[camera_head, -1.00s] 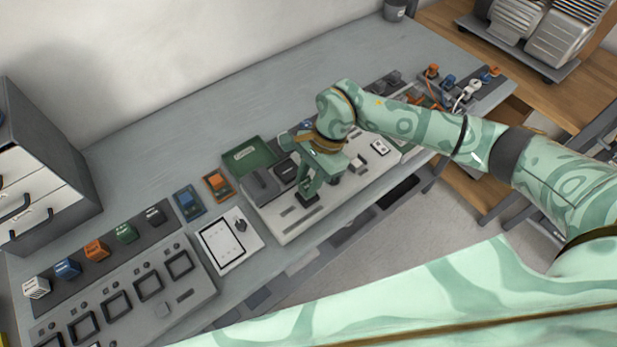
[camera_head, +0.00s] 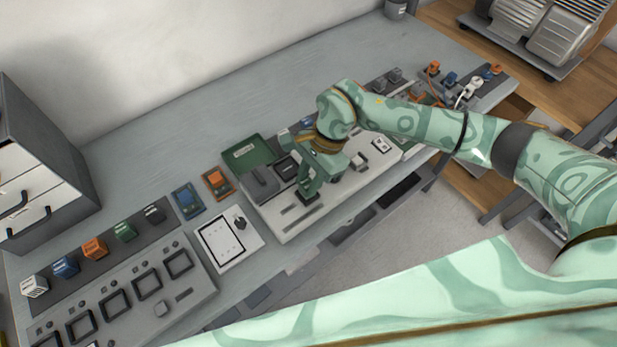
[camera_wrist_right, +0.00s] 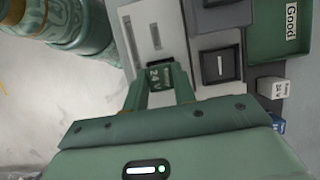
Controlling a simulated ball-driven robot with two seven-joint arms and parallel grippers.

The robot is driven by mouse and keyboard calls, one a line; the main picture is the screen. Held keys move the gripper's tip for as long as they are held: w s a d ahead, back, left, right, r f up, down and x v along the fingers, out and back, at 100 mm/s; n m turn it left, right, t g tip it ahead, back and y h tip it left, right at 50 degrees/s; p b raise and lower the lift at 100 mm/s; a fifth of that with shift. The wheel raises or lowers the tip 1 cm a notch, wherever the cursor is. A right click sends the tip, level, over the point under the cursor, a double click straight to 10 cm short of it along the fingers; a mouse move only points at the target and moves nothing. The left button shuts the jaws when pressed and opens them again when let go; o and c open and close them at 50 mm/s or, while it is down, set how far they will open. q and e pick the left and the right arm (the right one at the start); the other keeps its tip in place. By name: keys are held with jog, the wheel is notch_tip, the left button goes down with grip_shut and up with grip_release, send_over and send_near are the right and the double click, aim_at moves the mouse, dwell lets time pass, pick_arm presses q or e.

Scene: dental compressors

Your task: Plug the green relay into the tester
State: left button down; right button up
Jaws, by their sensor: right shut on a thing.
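My right gripper (camera_head: 309,192) is shut on a green relay (camera_wrist_right: 160,73) marked 24 V, which shows between the fingertips in the right wrist view (camera_wrist_right: 160,84). In the head view the held relay looks like a small dark block over the front part of a pale panel. The tester appears to be the dark grey unit (camera_head: 261,184) on that panel, with a square framed socket (camera_wrist_right: 220,66) in the wrist view. The socket looks empty and lies right of the held relay there. Whether the relay touches the panel cannot be told. My left gripper is not in view.
A green tray (camera_head: 249,152) labelled Good stands behind the grey unit. A pale 24 V block (camera_wrist_right: 272,87) is near it. At left are several coloured cubes (camera_head: 124,232) and a panel with square frames (camera_head: 148,285). Cabled plugs (camera_head: 449,79) lie at the far right.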

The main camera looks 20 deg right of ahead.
jog(key=shift+f+b, duration=0.35)
jog(key=shift+f, duration=0.15)
jog(key=o, duration=1.4)
jog(key=shift+r, duration=0.15)
notch_tip(320, 180, up, 7)
jog(key=p, duration=0.5)
